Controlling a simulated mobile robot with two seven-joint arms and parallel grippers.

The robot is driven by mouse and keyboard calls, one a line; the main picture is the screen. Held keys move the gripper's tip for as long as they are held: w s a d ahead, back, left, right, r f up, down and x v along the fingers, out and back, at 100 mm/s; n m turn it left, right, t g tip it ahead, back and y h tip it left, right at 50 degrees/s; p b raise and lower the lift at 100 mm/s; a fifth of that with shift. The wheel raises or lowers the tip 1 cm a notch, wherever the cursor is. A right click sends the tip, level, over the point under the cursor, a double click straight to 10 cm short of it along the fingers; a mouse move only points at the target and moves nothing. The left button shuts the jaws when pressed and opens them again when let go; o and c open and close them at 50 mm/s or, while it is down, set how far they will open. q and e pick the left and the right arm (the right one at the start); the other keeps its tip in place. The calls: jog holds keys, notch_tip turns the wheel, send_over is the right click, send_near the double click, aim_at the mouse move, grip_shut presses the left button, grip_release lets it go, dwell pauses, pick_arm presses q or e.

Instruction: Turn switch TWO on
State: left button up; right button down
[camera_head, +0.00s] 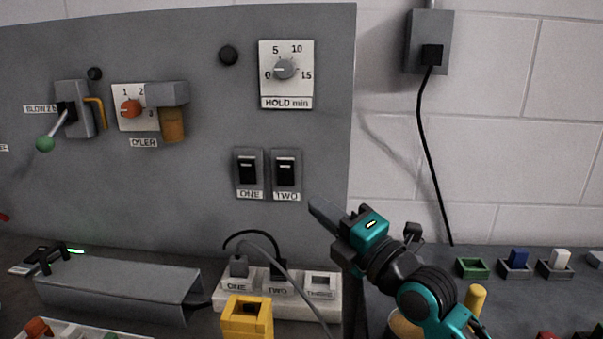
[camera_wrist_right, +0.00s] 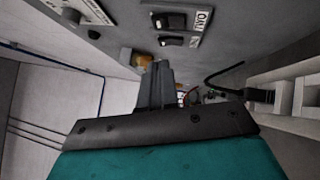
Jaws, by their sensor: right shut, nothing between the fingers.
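Switch TWO (camera_head: 286,172) is a black rocker in a dark frame on the grey panel, with a "TWO" label below it. Switch ONE (camera_head: 248,170) sits just left of it and looks much the same. I cannot tell surely whether either is on. My right gripper (camera_head: 320,210) is shut and empty, below and right of switch TWO, apart from it. In the right wrist view, the shut fingers (camera_wrist_right: 157,84) point toward the panel, and switch TWO (camera_wrist_right: 168,20) shows above them. My left gripper is not in view.
A hold dial (camera_head: 285,69) is above the switches. A power strip (camera_head: 330,300) with plugs and cables, a yellow block (camera_head: 247,317) and a grey cover (camera_head: 120,283) lie below. An oiler dial (camera_head: 131,108) and green-knobbed lever (camera_head: 45,143) are at left.

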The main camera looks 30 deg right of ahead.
aim_at(292, 165)
jog(key=x, duration=0.3)
jog(key=d+p+x, duration=0.1)
jog(key=x, duration=0.1)
jog(key=d+x, duration=0.1)
jog(key=x, duration=0.2)
jog(key=shift+w+r, duration=0.3)
jog(key=shift+w, duration=0.1)
jog(key=shift+w+d+r, duration=0.1)
jog(key=shift+w+d, duration=0.1)
jog(key=shift+w, duration=0.1)
jog(key=shift+w+d+r, duration=0.25)
jog(key=shift+w+d, duration=0.05)
jog(key=shift+w, duration=0.05)
jog(key=shift+a, duration=0.1)
